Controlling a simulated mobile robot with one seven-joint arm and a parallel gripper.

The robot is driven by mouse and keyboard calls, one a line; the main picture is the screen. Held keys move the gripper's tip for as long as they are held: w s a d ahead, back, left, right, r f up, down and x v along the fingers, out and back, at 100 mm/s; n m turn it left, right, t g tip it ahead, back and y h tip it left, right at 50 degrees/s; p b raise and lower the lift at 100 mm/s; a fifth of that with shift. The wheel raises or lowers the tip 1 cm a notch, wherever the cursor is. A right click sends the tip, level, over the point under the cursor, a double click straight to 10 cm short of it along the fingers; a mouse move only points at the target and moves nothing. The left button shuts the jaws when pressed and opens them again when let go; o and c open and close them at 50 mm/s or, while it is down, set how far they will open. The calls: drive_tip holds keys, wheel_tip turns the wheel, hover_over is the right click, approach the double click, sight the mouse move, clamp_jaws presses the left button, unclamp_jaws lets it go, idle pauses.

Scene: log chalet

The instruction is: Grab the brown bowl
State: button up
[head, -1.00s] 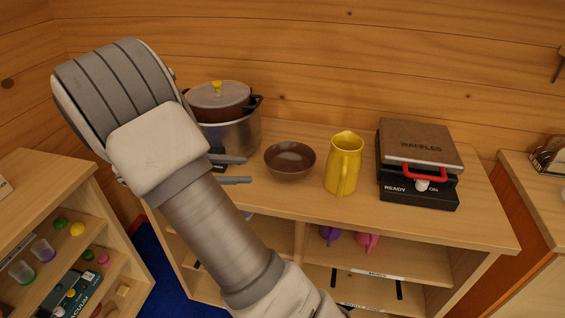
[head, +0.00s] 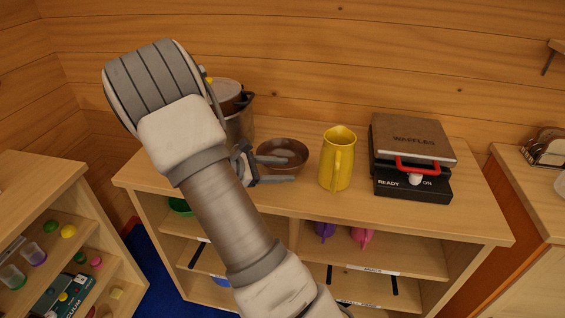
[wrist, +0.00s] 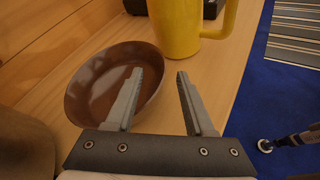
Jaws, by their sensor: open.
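The brown bowl (head: 283,150) stands upright on the wooden shelf top, between the pot and the yellow pitcher. My gripper (head: 290,169) is open and empty at the bowl's near side, its fingers pointing right in the head view. In the wrist view the bowl (wrist: 88,92) lies left of centre. There my gripper (wrist: 160,72) has its left finger over the bowl's inside and its right finger beyond the rim, so the right rim shows between them. I cannot tell the height of the fingertips against the rim, or whether they touch it.
The yellow pitcher (head: 337,162) stands close to the bowl's right; the waffle maker (head: 412,155) is further right. A lidded pot (head: 240,125) stands left, partly hidden by my arm. The shelf top's front edge (head: 400,218) is near. A wooden wall rises behind.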

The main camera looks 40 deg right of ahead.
drive_tip(key=x, duration=0.2)
drive_tip(key=shift+d+f, duration=0.1)
drive_tip(key=shift+d, duration=0.15)
clamp_jaws()
idle(1.1)
